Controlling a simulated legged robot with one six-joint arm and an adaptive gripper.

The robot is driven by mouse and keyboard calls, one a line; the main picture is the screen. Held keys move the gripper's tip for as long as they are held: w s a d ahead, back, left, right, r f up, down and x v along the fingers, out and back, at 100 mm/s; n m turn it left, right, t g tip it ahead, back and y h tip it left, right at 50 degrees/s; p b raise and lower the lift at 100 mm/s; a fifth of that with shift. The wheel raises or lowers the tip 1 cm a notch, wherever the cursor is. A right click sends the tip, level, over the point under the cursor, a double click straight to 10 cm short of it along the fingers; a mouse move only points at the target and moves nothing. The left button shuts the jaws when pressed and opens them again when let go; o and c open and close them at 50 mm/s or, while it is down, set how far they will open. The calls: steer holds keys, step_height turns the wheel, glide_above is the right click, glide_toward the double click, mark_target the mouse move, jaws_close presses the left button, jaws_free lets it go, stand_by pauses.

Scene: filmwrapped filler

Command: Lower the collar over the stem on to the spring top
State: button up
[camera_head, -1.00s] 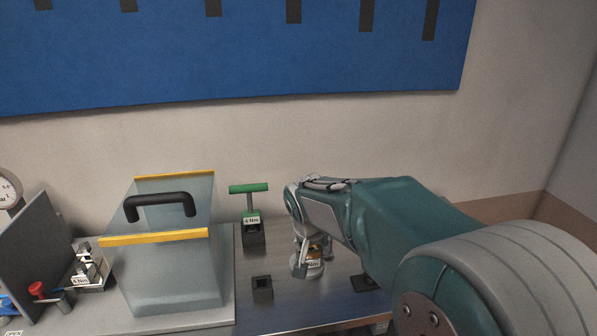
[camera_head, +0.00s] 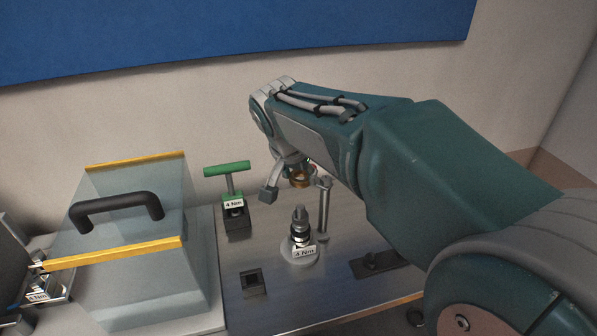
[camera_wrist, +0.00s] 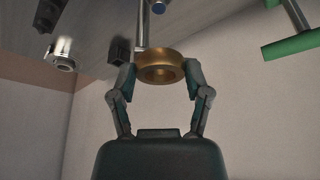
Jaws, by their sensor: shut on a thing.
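My gripper (camera_head: 297,186) is shut on a gold ring-shaped collar (camera_head: 299,179). In the wrist view the collar (camera_wrist: 160,65) sits between both fingertips (camera_wrist: 160,76), its hole showing. The upright stem (camera_head: 300,213) stands on the metal plate below the collar, with a clear gap between them. Dark coils of the spring (camera_head: 300,238) show around its lower part, above a round pale base with a "4 Nm" label. How well the collar lines up over the stem I cannot tell.
A slim metal post (camera_head: 323,208) stands close right of the stem. A green T-handle (camera_head: 227,168) is behind left, a small dark square socket (camera_head: 252,282) in front left. A clear box with a black handle (camera_head: 117,205) fills the left.

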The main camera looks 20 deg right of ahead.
mark_target(299, 209)
steer(key=shift+a+f, duration=0.1)
steer(key=shift+f, duration=2.8)
steer(key=shift+f, duration=1.55)
steer(key=o, duration=1.2)
steer(key=shift+o, duration=0.2)
steer(key=v, duration=1.1)
steer(key=shift+r, duration=0.4)
steer(key=shift+s, duration=0.2)
